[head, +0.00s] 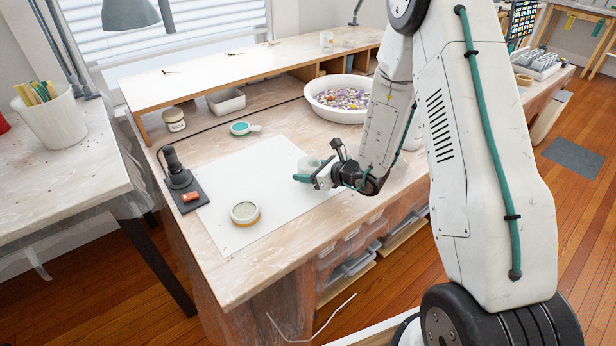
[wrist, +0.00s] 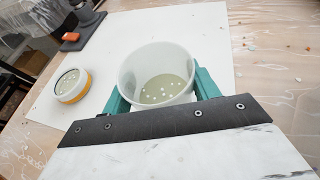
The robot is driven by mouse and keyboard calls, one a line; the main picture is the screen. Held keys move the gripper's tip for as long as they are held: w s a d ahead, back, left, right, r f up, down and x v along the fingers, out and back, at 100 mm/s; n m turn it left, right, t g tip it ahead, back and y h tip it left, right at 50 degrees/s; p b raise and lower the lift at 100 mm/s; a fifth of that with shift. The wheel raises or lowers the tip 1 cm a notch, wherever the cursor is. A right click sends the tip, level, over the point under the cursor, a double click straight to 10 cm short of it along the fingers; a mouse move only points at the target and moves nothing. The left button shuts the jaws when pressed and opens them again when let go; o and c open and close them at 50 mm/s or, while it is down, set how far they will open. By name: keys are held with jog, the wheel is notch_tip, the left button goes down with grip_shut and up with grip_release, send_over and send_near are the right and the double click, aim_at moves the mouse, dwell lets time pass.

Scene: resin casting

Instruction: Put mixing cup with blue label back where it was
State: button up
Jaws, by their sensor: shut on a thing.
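A translucent white mixing cup (wrist: 157,75) stands between the teal fingers of my gripper (wrist: 158,92) in the wrist view. My gripper is shut on its sides. The cup is open at the top, and its bottom shows grey-green with white specks. No blue label shows on the visible sides. In the head view my gripper (head: 304,173) is over the right part of the white sheet, with the pale cup (head: 307,163) partly hidden behind it. I cannot tell whether the cup touches the sheet.
A round container with a yellow-orange band (head: 245,214) sits on the white sheet (head: 262,170). A black stand (head: 178,178) with an orange-red block (head: 191,196) is at left. Behind are a teal-topped dish (head: 240,128), a jar (head: 174,120) and a large white bowl (head: 340,98).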

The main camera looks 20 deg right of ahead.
jog(key=shift+s+a+f, duration=0.1)
jog(key=shift+a+f, duration=0.05)
jog(key=shift+f, duration=0.45)
jog(key=shift+s+a+f, duration=0.1)
jog(key=shift+f, duration=0.5)
jog(key=shift+d+f, duration=0.15)
jog(key=shift+f, duration=0.2)
jog(key=shift+f, duration=0.1)
jog(key=o, duration=1)
